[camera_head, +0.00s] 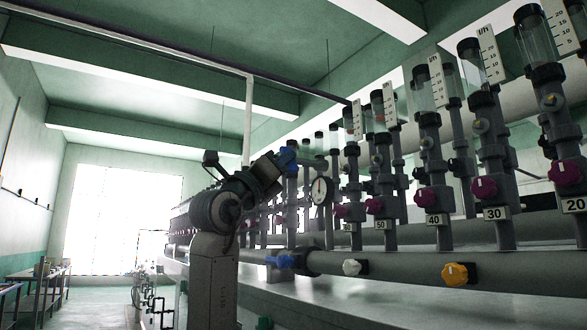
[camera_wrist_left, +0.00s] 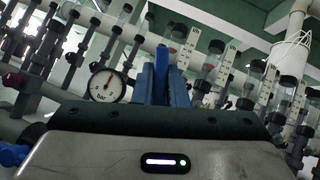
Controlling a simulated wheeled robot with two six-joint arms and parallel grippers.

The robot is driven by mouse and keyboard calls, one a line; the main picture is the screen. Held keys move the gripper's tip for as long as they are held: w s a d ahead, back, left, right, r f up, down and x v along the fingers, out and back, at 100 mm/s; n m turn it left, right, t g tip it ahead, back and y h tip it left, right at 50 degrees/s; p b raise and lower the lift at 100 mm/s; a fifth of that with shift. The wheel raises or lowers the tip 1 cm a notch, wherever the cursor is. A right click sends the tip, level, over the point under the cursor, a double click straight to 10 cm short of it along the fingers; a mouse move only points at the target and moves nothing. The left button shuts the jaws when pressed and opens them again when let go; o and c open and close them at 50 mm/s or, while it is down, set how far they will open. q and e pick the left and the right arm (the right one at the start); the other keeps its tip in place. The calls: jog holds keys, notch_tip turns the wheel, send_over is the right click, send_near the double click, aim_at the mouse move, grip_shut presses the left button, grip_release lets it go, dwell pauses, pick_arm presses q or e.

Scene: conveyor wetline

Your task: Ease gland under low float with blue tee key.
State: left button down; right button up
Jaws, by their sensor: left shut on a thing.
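My left gripper (camera_head: 286,160) is raised in front of the row of flow meters, left of the round gauge in the head view. It is shut on the blue tee key (camera_wrist_left: 162,58), which stands up between its fingers in the left wrist view. Blue also shows at the gripper's end in the head view, too small to tell key from fingers. The flow meters have clear tubes (camera_head: 425,93), dark collars, small grey-yellow fittings (camera_head: 481,126) and purple knobs (camera_head: 484,188). I cannot make out the floats or which is low. My right gripper is not in view.
A round pressure gauge (camera_head: 320,191) stands close right of my left gripper; it also shows in the wrist view (camera_wrist_left: 106,84). A thick grey pipe (camera_head: 410,264) with white (camera_head: 354,267), yellow (camera_head: 458,274) and blue (camera_head: 285,262) handles runs below.

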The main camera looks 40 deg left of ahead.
pick_arm(q)
jog(key=s, duration=0.1)
jog(key=s+a+b, duration=0.1)
jog(key=s, duration=0.1)
jog(key=shift+s+a+f, duration=0.1)
jog(key=shift+a, duration=0.05)
jog(key=s+a+b, duration=0.2)
jog(key=s+a, duration=0.1)
jog(key=s, duration=0.5)
jog(key=shift+a, duration=0.25)
dwell(1.1)
